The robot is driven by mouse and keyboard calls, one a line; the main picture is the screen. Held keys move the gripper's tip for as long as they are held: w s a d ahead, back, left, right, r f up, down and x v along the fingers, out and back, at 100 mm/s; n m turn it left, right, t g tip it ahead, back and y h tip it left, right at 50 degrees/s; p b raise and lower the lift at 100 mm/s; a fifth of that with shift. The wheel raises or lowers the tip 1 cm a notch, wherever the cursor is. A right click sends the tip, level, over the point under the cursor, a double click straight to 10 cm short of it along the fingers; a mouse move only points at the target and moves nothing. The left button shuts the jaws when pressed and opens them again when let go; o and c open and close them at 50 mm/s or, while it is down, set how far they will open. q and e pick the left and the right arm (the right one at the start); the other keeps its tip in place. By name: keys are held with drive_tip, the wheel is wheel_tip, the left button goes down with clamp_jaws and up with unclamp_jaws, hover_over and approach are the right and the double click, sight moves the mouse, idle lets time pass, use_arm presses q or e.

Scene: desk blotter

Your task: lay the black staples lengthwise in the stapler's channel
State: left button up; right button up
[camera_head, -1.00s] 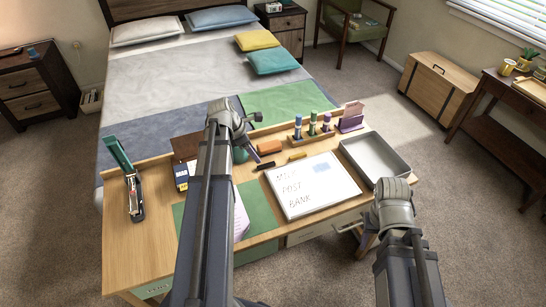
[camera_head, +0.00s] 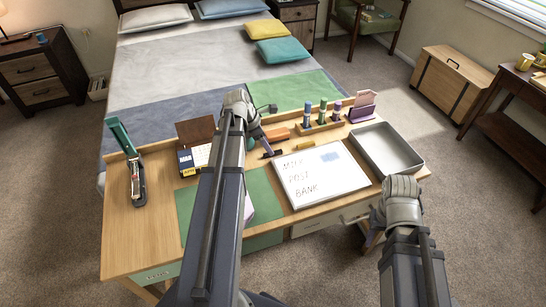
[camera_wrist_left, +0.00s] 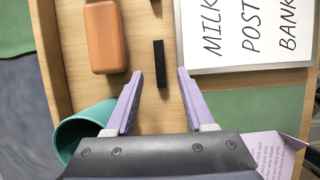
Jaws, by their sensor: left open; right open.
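The black staples (camera_wrist_left: 160,63) are a short dark strip on the desk.
A whiteboard (camera_head: 320,175), a grey tray (camera_head: 388,150) and a pen stand (camera_head: 320,127) are to the right. A calendar (camera_head: 193,160) stands between stapler and left arm. The desk's front left is clear.

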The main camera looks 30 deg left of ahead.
use_arm(q)
drive_tip(key=b+x, duration=0.2)
drive_tip(key=x, duration=0.1)
drive_tip(key=shift+f, duration=0.2)
drive_tip(key=shift+r, duration=0.1)
clamp_jaws()
idle(0.3)
